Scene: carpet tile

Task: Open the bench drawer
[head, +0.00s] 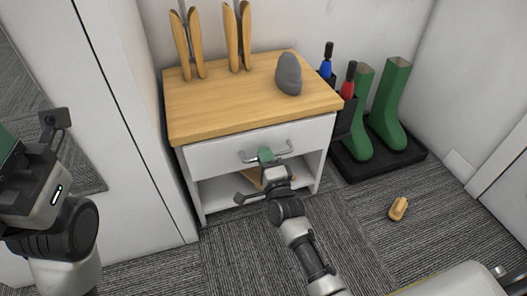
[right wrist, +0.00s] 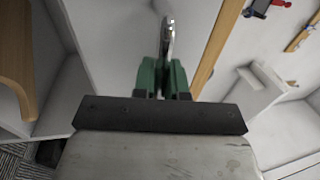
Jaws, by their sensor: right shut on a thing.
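The bench (head: 185,112) has a wooden top and a white body, with one white drawer (head: 215,153) under the top. The drawer front looks flush with the body, so the drawer appears closed. A metal bar handle (head: 285,148) runs across the drawer front. My right gripper (head: 266,155) is at the middle of the handle, its green fingers shut on it. In the right wrist view the fingers (right wrist: 162,75) close around the metal handle (right wrist: 168,35). My left gripper (head: 10,148) is partly cut off at the left edge, away from the bench; its opening cannot be judged.
Wooden pieces (head: 238,40) stand at the bench's back, and a grey object (head: 289,75) sits on top. Green boots (head: 388,105) stand on a black tray (head: 412,160) at the right. A small wooden brush-like object (head: 398,208) lies on the carpet. An open shelf (head: 215,195) lies below the drawer.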

